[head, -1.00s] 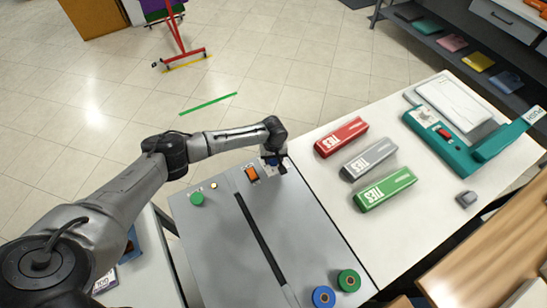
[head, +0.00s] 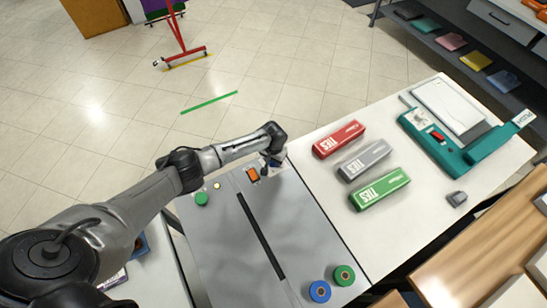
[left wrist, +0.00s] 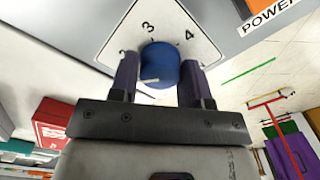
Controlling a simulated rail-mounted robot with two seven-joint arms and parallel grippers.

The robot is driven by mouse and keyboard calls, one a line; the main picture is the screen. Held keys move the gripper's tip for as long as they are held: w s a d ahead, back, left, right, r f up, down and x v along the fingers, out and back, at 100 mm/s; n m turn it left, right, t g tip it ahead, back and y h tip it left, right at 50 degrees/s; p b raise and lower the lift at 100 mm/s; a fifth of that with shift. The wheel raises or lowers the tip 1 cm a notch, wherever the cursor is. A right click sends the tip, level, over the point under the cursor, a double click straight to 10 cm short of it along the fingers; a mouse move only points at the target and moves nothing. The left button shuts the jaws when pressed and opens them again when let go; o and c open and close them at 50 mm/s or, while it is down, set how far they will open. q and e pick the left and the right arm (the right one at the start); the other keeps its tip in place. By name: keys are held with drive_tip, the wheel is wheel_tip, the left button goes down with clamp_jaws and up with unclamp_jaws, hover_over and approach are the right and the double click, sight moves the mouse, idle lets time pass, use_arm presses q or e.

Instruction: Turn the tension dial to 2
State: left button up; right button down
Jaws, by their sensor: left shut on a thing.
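The tension dial (left wrist: 158,66) is a round blue knob on a white plate (left wrist: 150,30) with printed numbers. In the left wrist view, 3 and 4 are readable above it and another number at the left is partly hidden. A short white mark shows on the knob's near lower side; I cannot tell which number it stands for. My left gripper (left wrist: 158,80) is shut on the knob, one dark finger on each side. In the head view the left gripper (head: 272,164) is at the far corner of the grey machine, hiding most of the dial. My right gripper is not in view.
The grey machine top (head: 300,230) has an orange switch (head: 253,174), a green button (head: 201,198), a small lamp (head: 217,186) and a dark slot. Blue (head: 320,292) and green (head: 344,275) spools are at its front. Several tie boxes (head: 364,160) and a teal device (head: 440,145) lie right.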

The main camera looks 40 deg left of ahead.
use_arm(q)
drive_tip(key=m, duration=0.4)
drive_tip(key=shift+m, duration=0.3)
idle(0.3)
drive_tip(key=o, duration=0.9)
drive_tip(key=shift+r+p, duration=0.15)
drive_tip(key=shift+p, duration=0.15)
wheel_tip(320, 180, up, 14)
drive_tip(key=p, duration=0.2)
drive_tip(key=shift+f, duration=0.2)
